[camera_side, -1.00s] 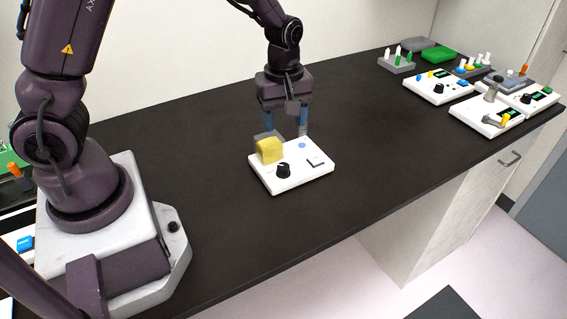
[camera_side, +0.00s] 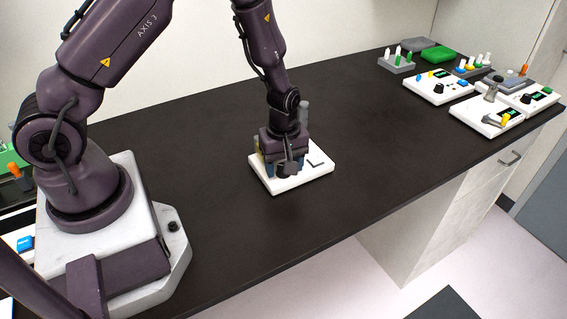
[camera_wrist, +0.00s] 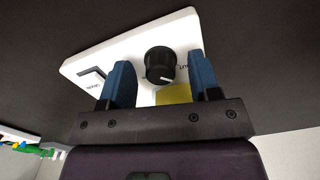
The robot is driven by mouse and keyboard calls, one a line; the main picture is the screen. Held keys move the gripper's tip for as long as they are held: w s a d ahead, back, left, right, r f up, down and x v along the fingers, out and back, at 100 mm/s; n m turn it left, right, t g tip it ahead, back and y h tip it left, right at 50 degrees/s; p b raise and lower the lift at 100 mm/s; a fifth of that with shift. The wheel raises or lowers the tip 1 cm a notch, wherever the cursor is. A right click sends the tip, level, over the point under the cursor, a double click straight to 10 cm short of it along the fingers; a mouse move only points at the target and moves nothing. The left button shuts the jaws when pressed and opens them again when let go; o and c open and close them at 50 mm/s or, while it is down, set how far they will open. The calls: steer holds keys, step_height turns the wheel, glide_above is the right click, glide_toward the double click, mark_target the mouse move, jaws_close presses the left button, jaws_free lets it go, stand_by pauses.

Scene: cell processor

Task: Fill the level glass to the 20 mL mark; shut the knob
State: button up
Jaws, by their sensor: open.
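The white cell processor panel (camera_side: 318,171) lies on the dark bench in the side view, mostly covered by my gripper (camera_side: 283,170). In the wrist view the black knob (camera_wrist: 160,65) stands on the panel (camera_wrist: 118,55). My gripper (camera_wrist: 163,80) is open, with one blue finger on each side of the knob and a gap showing on the left. A yellow block (camera_wrist: 174,94) shows partly behind the knob. A grey upright cylinder (camera_side: 303,113), perhaps the level glass, rises behind my wrist in the side view. Its liquid level cannot be read.
Other white device panels (camera_side: 438,88) with knobs and a rack of tubes (camera_side: 397,64) stand at the far right of the bench. A green tray (camera_side: 438,54) lies at the back. The bench (camera_side: 350,130) around the panel is clear.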

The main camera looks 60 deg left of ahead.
steer(key=c, duration=0.9)
steer(key=shift+m, duration=0.3)
steer(key=m, duration=0.3)
steer(key=shift+m, duration=0.3)
steer(key=m, duration=0.3)
steer(key=shift+m, duration=0.3)
steer(key=m, duration=0.4)
steer(key=shift+m, duration=2)
